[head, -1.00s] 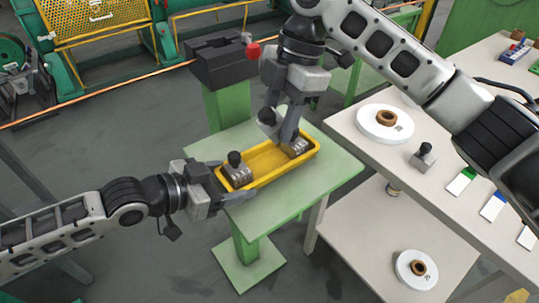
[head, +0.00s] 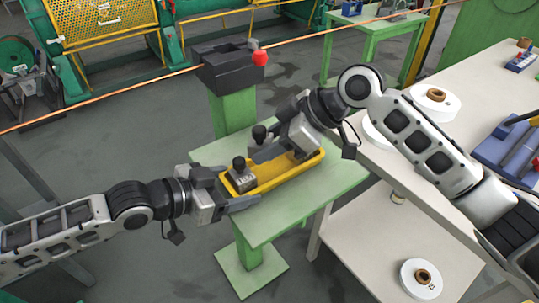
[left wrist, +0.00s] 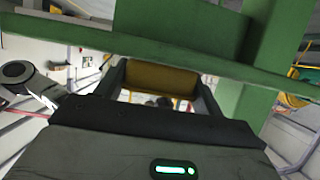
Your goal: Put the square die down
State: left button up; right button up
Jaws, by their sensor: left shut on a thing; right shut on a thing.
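A yellow tray (head: 287,180) sits on the green stand (head: 320,190). My left gripper (head: 236,187) is shut on the tray's left end, a finger on either side; the tray's yellow end also shows between the fingers in the left wrist view (left wrist: 155,78). A grey die with a black knob (head: 241,177) stands upright in the left part of the tray. My right gripper (head: 262,150) comes in from the right, low over the tray's far side, shut on a second black-knobbed die (head: 260,134). Its lower part is mostly hidden, so I cannot tell its shape or whether it touches the tray.
A black block on a green post (head: 230,66), with a red knob (head: 260,58), stands behind the stand. A copper-coloured line (head: 130,91) runs across behind it. The light table (head: 450,105) at right carries white reels (head: 436,97) and a blue tray (head: 510,150).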

jog(key=shift+f, duration=1.65)
grip_shut()
jog(key=shift+f, duration=0.1)
jog(key=shift+f, duration=0.5)
grip_release()
jog(key=o, duration=1.4)
jog(key=shift+s+f, duration=0.1)
jog(key=shift+f, duration=0.1)
jog(key=shift+c, duration=0.2)
jog(key=shift+r, duration=0.1)
jog(key=shift+r, duration=0.4)
jog(key=v, duration=1.2)
jog(key=shift+r, duration=0.2)
